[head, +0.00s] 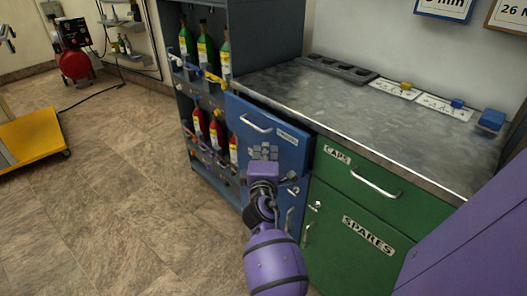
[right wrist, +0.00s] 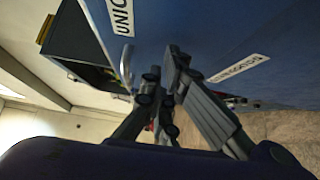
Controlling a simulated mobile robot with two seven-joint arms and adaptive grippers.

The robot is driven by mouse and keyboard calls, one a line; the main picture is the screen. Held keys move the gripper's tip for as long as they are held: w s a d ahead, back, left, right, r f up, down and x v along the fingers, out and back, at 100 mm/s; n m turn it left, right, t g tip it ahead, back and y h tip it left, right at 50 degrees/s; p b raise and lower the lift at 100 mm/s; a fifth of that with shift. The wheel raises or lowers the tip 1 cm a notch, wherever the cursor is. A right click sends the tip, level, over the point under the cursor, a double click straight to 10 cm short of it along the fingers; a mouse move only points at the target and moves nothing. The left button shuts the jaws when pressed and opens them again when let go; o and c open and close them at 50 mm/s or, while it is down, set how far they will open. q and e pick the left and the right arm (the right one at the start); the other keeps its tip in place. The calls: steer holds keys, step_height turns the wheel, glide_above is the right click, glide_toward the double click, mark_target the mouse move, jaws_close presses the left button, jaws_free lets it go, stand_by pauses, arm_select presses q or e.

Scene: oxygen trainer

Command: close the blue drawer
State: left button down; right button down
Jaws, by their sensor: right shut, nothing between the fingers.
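The blue drawer (head: 262,124) is the top one in the blue cabinet, with a pale bar handle and a white label. Its front stands forward of the counter edge, with a dark gap behind its top edge, so it is partly open. In the right wrist view the drawer front (right wrist: 150,18) is close, with its handle (right wrist: 126,68) left of my fingers. My right gripper (head: 263,152) is shut and empty, in front of the lower part of the drawer front; I cannot tell if it touches. It also shows in the right wrist view (right wrist: 174,52). My left gripper is out of view.
Green CAPS drawer (head: 338,163) and SPARES door (head: 355,232) stand right of the blue cabinet. A rack (head: 190,110) of green and red bottles is on the left. The metal counter (head: 350,100) holds small blocks at the back. A purple panel (head: 470,245) fills the lower right. Left floor is mostly clear.

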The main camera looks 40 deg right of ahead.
mark_target(277, 144)
steer(key=shift+w+d+r+p, duration=0.15)
steer(key=shift+d+p, duration=0.25)
steer(key=shift+d, duration=2.05)
